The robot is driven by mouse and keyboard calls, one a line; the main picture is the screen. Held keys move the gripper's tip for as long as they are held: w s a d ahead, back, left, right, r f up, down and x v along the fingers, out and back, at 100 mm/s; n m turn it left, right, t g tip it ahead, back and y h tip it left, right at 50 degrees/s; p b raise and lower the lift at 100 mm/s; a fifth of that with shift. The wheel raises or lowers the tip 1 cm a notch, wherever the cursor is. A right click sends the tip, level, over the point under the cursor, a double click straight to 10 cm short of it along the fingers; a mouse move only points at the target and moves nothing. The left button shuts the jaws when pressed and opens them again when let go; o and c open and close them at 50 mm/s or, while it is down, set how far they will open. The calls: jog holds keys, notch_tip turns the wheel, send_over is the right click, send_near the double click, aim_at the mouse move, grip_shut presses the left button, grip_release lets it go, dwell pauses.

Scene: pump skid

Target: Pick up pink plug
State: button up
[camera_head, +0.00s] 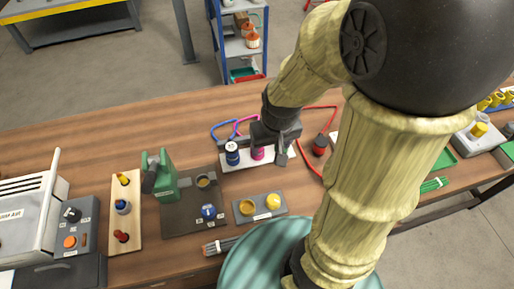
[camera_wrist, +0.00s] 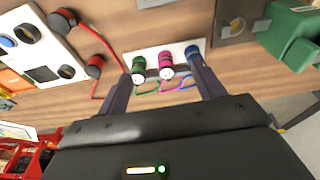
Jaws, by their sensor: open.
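The pink plug (camera_head: 257,152) stands on a white strip (camera_head: 238,165) on the wooden table. In the wrist view, the pink plug (camera_wrist: 166,62) is the middle one of three, with a green plug (camera_wrist: 138,66) left and a blue plug (camera_wrist: 192,53) right. My gripper (camera_wrist: 163,72) is open, its fingers spread to either side of the pink plug. The left finger overlaps the green plug's side and the right finger comes close to the blue plug. Contact cannot be told. In the head view, my gripper (camera_head: 268,145) hides the green plug.
A red plug (camera_head: 320,145) with a red cable stands to the right. A green pump (camera_head: 162,178) on a dark plate and a grey tray (camera_head: 260,207) with yellow parts lie near. Bare tabletop lies behind the strip at left.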

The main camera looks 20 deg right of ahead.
jog(key=w+n+g+p, duration=0.2)
jog(key=w+p, duration=0.3)
jog(key=w, duration=0.9)
jog(key=shift+w+p, duration=0.15)
jog(key=shift+p, duration=0.2)
jog(key=shift+r, duration=0.1)
notch_tip(320, 180, down, 12)
jog(key=p, duration=0.3)
jog(key=shift+w+d+f+p, duration=0.1)
jog(key=shift+f+p, duration=1.15)
jog(key=shift+f, duration=1.45)
